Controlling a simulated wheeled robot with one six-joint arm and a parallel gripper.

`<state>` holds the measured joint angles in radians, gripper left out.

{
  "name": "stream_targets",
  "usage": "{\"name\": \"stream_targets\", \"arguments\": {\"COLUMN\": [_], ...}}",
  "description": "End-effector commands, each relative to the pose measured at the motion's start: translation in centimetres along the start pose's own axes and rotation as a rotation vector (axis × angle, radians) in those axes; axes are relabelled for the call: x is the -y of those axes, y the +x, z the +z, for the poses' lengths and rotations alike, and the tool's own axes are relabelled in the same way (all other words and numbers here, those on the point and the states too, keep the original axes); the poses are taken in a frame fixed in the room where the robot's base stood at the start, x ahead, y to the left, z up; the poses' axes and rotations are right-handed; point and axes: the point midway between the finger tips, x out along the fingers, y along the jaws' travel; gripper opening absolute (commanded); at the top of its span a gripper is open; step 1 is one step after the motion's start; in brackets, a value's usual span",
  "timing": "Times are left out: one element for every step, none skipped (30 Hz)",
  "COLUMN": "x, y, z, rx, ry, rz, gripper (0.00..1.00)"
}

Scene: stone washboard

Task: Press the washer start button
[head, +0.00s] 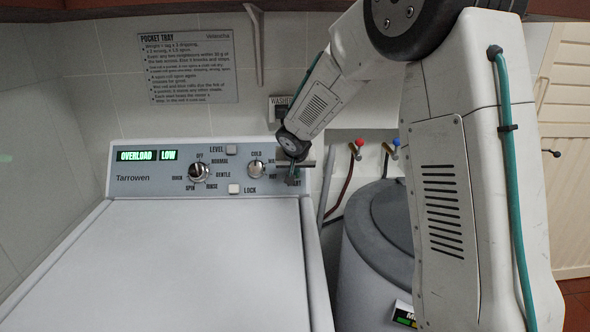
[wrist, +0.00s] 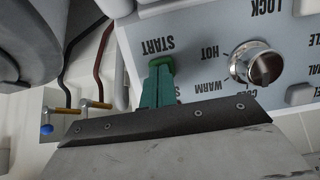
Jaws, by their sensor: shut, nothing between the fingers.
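The washer's control panel (head: 140,190) runs along the back of the white washer lid (head: 190,260). My gripper (head: 292,181) is at the panel's right end, over the START lettering. In the wrist view, where the panel appears upside down, my gripper (wrist: 158,74) has its teal fingers shut together with nothing held. A brighter green rounded piece, seemingly the start button (wrist: 161,61), shows right at the fingertips beside the START label (wrist: 158,46). The fingers overlap it; I cannot tell whether they touch it or whether it is pressed in. In the head view my gripper hides it.
The temperature knob (head: 256,170) and cycle knob (head: 199,173) are left of my gripper. White LEVEL (head: 232,150) and LOCK (head: 234,189) buttons sit between them. Displays (head: 137,155) read OVERLOAD and LOW. A grey tub (head: 370,250) and taps (head: 357,146) are to the right.

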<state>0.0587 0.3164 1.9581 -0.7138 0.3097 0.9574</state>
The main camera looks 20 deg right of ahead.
Motion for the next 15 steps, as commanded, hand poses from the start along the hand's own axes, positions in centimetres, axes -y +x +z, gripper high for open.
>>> {"name": "stream_targets", "arguments": {"x": [0.0,0.0,0.0,0.0,0.0,0.0,0.0,0.0,0.0,-0.1,-0.1,-0.1,0.0,0.0,0.0], "y": [0.0,0.0,0.0,0.0,0.0,0.2,0.4,0.6,1.1,1.4,1.6,1.8,1.8,1.8,1.8], "z": [0.0,0.0,0.0,0.0,0.0,0.0,-0.1,-0.2,-0.2,-0.3,-0.4,-0.5,-0.5,-0.5,-0.5], "rx": [0.000,0.000,0.000,0.000,0.000,0.001,0.001,0.001,0.001,0.002,0.002,0.001,0.001,0.000,0.000], "ry": [0.000,0.000,0.000,0.000,0.000,0.000,0.000,0.000,0.000,0.000,0.000,0.000,0.000,0.000,0.000], "rz": [0.000,0.000,0.000,0.000,0.000,0.000,0.001,0.001,0.001,0.002,0.002,0.001,0.001,0.001,0.001], "gripper": [0.00,0.00,0.00,0.00,0.00,0.00,0.00,0.00,0.00,0.00,0.00,0.00,0.00,0.00,0.00]}}
